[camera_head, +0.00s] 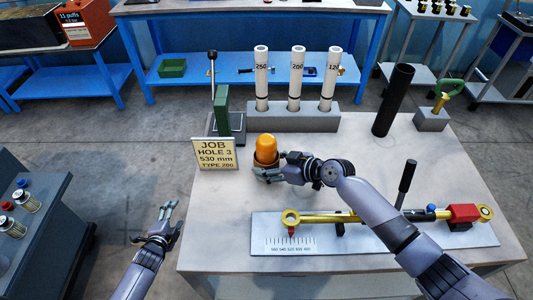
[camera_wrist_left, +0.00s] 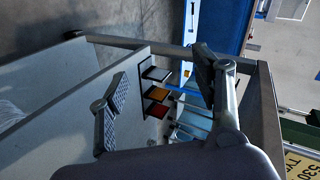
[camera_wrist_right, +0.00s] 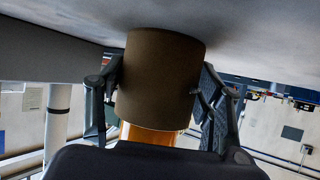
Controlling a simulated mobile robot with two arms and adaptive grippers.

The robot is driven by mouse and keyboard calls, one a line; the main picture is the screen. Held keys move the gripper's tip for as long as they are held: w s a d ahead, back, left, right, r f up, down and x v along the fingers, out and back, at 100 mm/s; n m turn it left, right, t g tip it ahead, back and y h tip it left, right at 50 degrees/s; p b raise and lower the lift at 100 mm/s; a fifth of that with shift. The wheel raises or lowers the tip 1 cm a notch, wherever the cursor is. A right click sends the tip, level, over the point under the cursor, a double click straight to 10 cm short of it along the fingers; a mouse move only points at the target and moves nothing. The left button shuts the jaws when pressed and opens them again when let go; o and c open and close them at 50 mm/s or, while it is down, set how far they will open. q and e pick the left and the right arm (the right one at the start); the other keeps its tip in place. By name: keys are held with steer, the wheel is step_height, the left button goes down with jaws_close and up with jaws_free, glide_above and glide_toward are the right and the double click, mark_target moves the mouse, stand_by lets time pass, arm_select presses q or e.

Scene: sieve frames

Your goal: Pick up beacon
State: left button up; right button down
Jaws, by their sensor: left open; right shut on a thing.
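The beacon (camera_head: 266,150) has an orange dome on a brown base and stands upright on the table, right of the job sign. My right gripper (camera_head: 268,174) is shut around its base. In the right wrist view the brown base (camera_wrist_right: 160,80) sits between the two fingers (camera_wrist_right: 158,100), with part of the orange dome showing below it. The fingers hide part of the base in the head view. My left gripper (camera_head: 167,211) is open and empty, out left of the table over the floor. Its spread fingers also show in the left wrist view (camera_wrist_left: 160,85).
The job sign (camera_head: 214,154) stands close left of the beacon, with a green press (camera_head: 222,112) behind it. A grey rack (camera_head: 294,118) holds white tubes labelled 250, 200 and 120. A gauge plate (camera_head: 375,240) with a yellow rod lies in front. A black cylinder (camera_head: 393,100) stands right.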

mark_target(267, 147)
arm_select(q)
steer(key=w+d+r+m+t+h, duration=0.1)
steer(key=w+r+m+t, duration=0.3)
steer(key=r, duration=0.7)
steer(key=w+d+r+m+t+h, duration=0.15)
steer(key=w+r+m, duration=0.4)
steer(key=r, duration=0.55)
steer(key=s+d+r+m+g+h, duration=0.2)
steer(key=s+d+r+m+h, duration=0.1)
steer(key=d+r+m+h, duration=0.55)
steer(key=s+d+r+m+g+h, duration=0.1)
steer(key=s+d+r+m+h, duration=0.35)
steer(key=d+r+m, duration=0.75)
step_height(267, 147, down, 16)
steer(key=s+g+y, duration=0.2)
steer(key=g, duration=0.1)
steer(key=shift+y, duration=0.25)
steer(key=x, duration=0.4)
steer(key=shift+w+d+f, duration=0.1)
steer(key=shift+f, duration=0.05)
steer(key=x, duration=0.7)
